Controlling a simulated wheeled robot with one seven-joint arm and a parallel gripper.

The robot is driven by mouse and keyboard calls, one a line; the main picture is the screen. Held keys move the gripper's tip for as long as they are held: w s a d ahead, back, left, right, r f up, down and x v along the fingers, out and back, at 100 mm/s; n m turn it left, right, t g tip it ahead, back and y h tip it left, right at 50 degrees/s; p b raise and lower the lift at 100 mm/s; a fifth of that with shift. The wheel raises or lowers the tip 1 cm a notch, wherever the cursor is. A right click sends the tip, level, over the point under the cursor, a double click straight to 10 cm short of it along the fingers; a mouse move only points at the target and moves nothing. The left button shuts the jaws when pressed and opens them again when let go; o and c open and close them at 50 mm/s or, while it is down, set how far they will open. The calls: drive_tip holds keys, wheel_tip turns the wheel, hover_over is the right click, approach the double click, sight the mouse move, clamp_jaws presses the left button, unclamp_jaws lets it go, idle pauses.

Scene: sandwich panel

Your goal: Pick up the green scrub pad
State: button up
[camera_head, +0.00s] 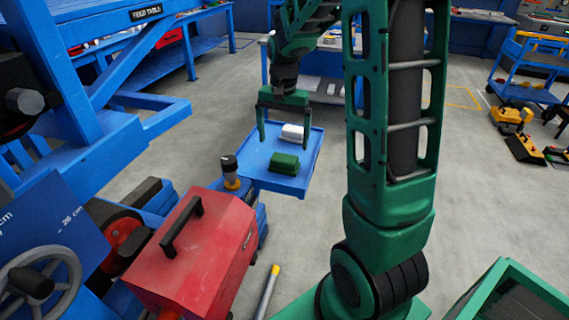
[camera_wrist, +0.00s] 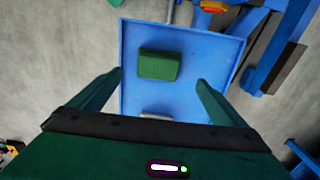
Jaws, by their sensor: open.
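The green scrub pad (camera_head: 284,163) lies on a blue tray (camera_head: 301,182), near its front part, in the head view. In the wrist view the green pad (camera_wrist: 159,65) lies on the blue tray (camera_wrist: 195,40), beyond the fingertips and between their lines. My gripper (camera_head: 284,138) is open and empty, with its fingers pointing down above the tray. The wrist view shows both fingers of my gripper (camera_wrist: 159,82) spread wide. A white pad (camera_head: 293,132) lies behind the green one on the tray. It also shows in the wrist view (camera_wrist: 157,112), nearer my gripper.
A red toolbox (camera_head: 205,245) with a black handle stands at the front left. A dark-topped, yellow-ringed knob (camera_head: 230,170) stands close to the tray's left corner. A blue bench frame (camera_head: 110,125) fills the left. Grey floor is clear to the tray's right.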

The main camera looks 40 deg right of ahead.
sight(284, 157)
wheel_tip(284, 157, down, 9)
drive_tip(key=shift+d+r, duration=0.1)
idle(0.5)
drive_tip(key=shift+c, duration=0.7)
drive_tip(key=c, duration=1)
